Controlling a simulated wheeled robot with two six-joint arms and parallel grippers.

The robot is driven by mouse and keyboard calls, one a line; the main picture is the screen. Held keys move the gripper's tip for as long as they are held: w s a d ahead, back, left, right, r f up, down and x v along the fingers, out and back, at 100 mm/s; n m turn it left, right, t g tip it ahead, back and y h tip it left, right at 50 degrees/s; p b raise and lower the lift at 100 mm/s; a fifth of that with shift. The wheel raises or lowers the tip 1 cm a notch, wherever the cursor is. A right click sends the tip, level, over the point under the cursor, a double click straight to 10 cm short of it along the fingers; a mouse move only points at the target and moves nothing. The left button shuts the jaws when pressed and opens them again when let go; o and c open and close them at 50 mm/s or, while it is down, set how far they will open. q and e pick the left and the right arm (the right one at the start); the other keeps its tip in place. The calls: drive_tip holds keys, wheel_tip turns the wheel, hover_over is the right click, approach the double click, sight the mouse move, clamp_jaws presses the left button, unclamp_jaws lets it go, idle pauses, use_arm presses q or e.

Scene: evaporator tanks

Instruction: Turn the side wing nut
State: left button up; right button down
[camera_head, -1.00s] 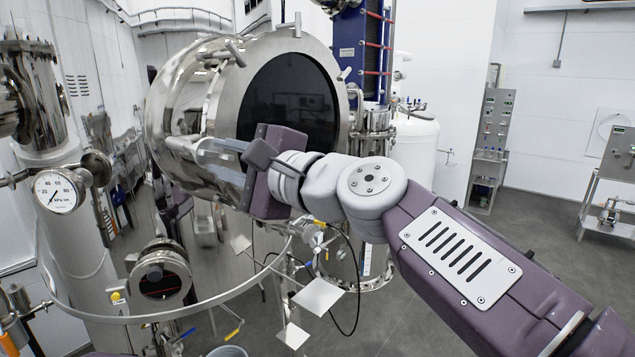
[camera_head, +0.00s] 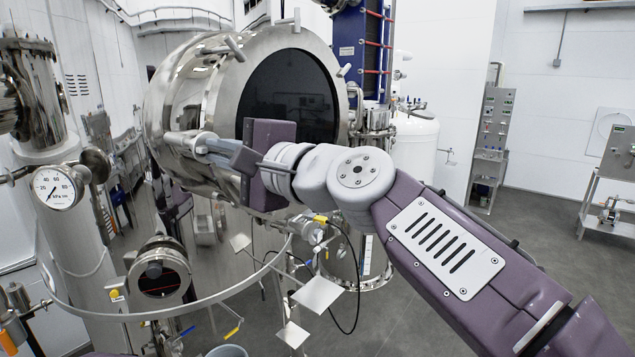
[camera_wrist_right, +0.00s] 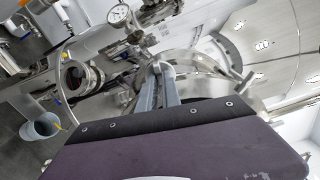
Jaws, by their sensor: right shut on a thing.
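The side wing nut (camera_head: 183,143) is a shiny metal piece at the left side of the round steel tank's front rim (camera_head: 225,85). My right gripper (camera_head: 205,145) reaches it from the right and is shut on it. In the right wrist view the two grey fingers (camera_wrist_right: 160,75) are close together, with their tips against the rim. They hide most of the nut there. My left gripper is not in view.
Other clamp handles (camera_head: 232,50) stand around the rim of the dark round door (camera_head: 290,95). A pressure gauge (camera_head: 57,188) is at the left. A curved steel rail (camera_head: 230,300) and small plates (camera_head: 318,294) lie below. Open floor (camera_head: 540,210) is at the right.

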drive_tip(key=shift+f+n+b, duration=0.1)
drive_tip(key=shift+n+b, duration=0.45)
drive_tip(key=shift+n, duration=0.65)
